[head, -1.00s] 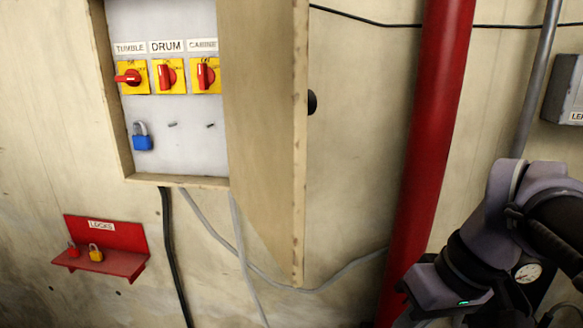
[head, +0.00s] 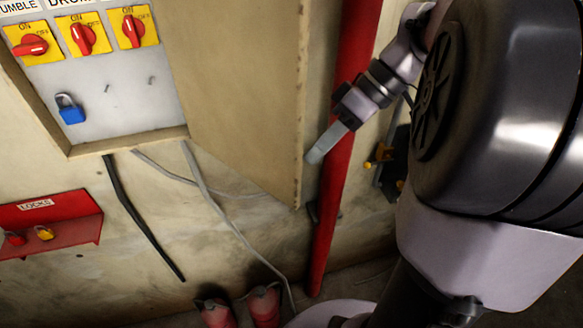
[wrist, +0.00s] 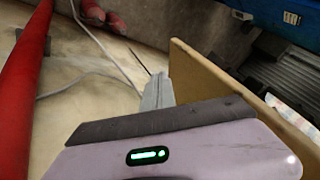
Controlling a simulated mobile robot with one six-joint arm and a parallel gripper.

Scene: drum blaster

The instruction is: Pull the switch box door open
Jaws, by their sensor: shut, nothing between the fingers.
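The switch box door (head: 232,85) is a beige panel hinged on the right side of the switch box (head: 130,138). It stands swung out, with the box's inside exposed. My gripper (head: 314,157) is shut and empty, just right of the door's free edge in the head view. In the wrist view the door (wrist: 235,100) runs close along the right of my gripper (wrist: 156,92), which lies on the door's wall-facing side. I cannot tell whether they touch. The door's knob is not visible now.
A red pipe (head: 338,200) runs down the wall behind my gripper. The box holds red switches (head: 82,38) and a blue padlock (head: 70,110). A red lock shelf (head: 60,225) is at lower left. Grey cables (head: 215,205) hang below the box. Red floor fittings (head: 263,303) stand below.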

